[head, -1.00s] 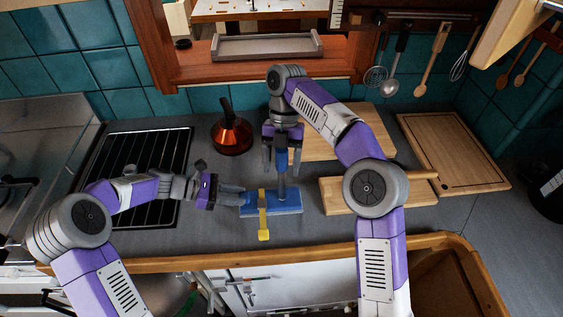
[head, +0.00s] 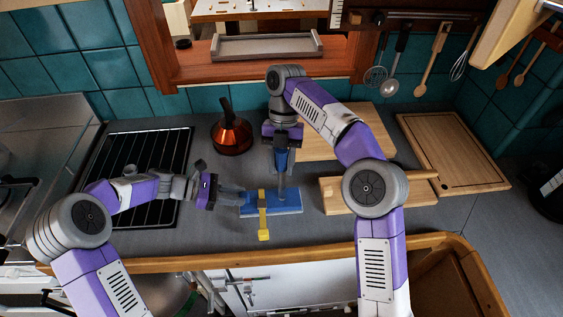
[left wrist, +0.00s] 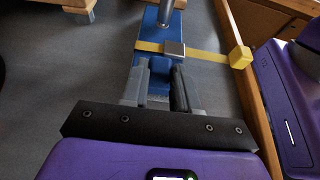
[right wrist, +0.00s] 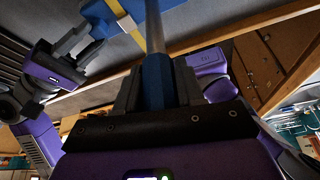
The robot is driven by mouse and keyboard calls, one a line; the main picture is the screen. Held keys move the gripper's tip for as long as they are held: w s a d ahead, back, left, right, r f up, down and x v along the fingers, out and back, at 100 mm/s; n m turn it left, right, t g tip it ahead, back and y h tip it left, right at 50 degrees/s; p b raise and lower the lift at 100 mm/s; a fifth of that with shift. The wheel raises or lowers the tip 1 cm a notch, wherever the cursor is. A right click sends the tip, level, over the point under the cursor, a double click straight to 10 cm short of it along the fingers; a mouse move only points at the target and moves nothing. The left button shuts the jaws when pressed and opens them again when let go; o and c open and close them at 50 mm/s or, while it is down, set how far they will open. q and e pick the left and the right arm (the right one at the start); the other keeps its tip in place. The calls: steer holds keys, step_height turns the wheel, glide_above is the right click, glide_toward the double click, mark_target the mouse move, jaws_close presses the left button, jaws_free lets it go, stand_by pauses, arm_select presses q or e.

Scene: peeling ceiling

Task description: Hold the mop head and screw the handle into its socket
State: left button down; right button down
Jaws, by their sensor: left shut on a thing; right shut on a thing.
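The blue mop head (head: 285,201) lies flat on the grey counter, with a yellow strap (head: 263,215) across it. My left gripper (head: 237,195) is shut on the left end of the mop head; the left wrist view shows the fingers (left wrist: 160,88) on its blue end. The handle stands upright at the mop head, a grey shaft (head: 282,187) with a blue grip (right wrist: 157,80). My right gripper (head: 281,152) points down from above and is shut on the blue grip. The socket is too small in view to tell how deep the handle sits.
An orange kettle (head: 231,135) stands behind on the left, next to a black rack (head: 140,160). Wooden boards (head: 345,196) lie to the right of the mop head. The counter's wooden front edge (head: 190,264) is close in front.

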steer(key=shift+f, duration=0.1)
stand_by(0.5)
steer(key=m, duration=0.2)
steer(key=shift+m+y, duration=0.3)
steer(key=shift+y, duration=0.1)
steer(key=shift+f+m+t+y, duration=0.15)
steer(key=shift+m+t+y, duration=0.25)
steer(key=shift+m, duration=0.8)
steer(key=shift+m+y, duration=0.3)
steer(key=shift+m, duration=0.6)
steer(key=m+t, duration=0.1)
steer(key=m, duration=0.2)
steer(key=shift+a+f+y, duration=0.1)
steer(key=shift+y, duration=0.3)
